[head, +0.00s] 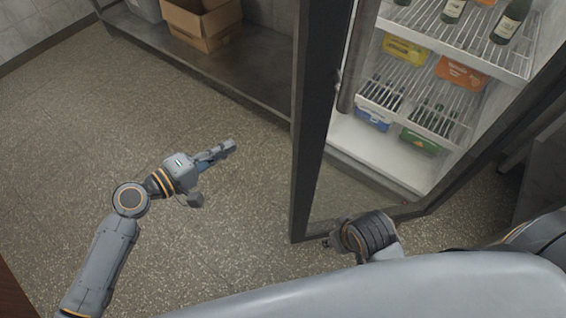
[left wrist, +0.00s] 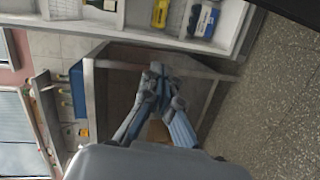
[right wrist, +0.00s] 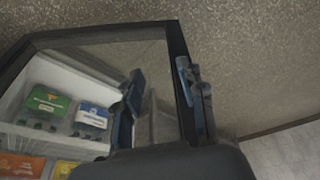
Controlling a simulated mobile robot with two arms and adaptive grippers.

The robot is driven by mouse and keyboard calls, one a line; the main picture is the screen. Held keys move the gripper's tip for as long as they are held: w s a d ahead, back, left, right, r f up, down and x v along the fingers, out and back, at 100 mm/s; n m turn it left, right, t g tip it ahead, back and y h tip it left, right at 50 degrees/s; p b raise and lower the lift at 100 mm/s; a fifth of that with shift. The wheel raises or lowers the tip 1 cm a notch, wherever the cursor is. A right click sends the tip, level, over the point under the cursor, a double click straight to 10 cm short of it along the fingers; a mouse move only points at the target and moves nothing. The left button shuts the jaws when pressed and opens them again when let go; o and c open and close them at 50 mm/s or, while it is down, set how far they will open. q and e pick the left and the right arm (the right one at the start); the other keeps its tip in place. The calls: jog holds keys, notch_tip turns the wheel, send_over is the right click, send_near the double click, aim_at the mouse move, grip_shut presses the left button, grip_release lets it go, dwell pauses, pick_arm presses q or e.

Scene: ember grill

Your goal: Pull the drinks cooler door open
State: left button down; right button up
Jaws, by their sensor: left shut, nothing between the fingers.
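The drinks cooler door (head: 310,120) is a dark-framed glass panel standing out from the cooler, partly open. Bottles and cartons on the cooler's white racks (head: 432,117) show behind it. My right gripper (head: 331,242) is low by the door's free edge in the head view. In the right wrist view its fingers (right wrist: 162,97) are apart, one on each side of the dark door frame (right wrist: 178,62); contact cannot be told. My left gripper (head: 229,147) is shut and empty, left of the door and apart from it; its closed fingers also show in the left wrist view (left wrist: 155,78).
A low grey shelf (head: 240,85) with a cardboard box (head: 205,25) runs along the wall at the back left. The speckled floor left of the door is clear. My own body covers the bottom right of the head view.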

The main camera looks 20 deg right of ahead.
pick_arm(q)
jog(key=s+d+r+h, duration=0.1)
jog(key=s+d, duration=0.1)
jog(key=d, duration=0.2)
jog(key=s+d+r+m+g+h, duration=0.1)
jog(key=s+d+r, duration=0.1)
jog(key=d, duration=0.2)
jog(key=s+d+r+g+h, duration=0.1)
jog(key=s+d+r, duration=0.1)
jog(key=d, duration=0.2)
jog(key=shift+d+b, duration=0.2)
jog(key=shift+b, duration=0.15)
pick_arm(e)
jog(key=shift+s+d+r, duration=0.1)
jog(key=shift+s+r, duration=0.2)
jog(key=shift+r, duration=0.35)
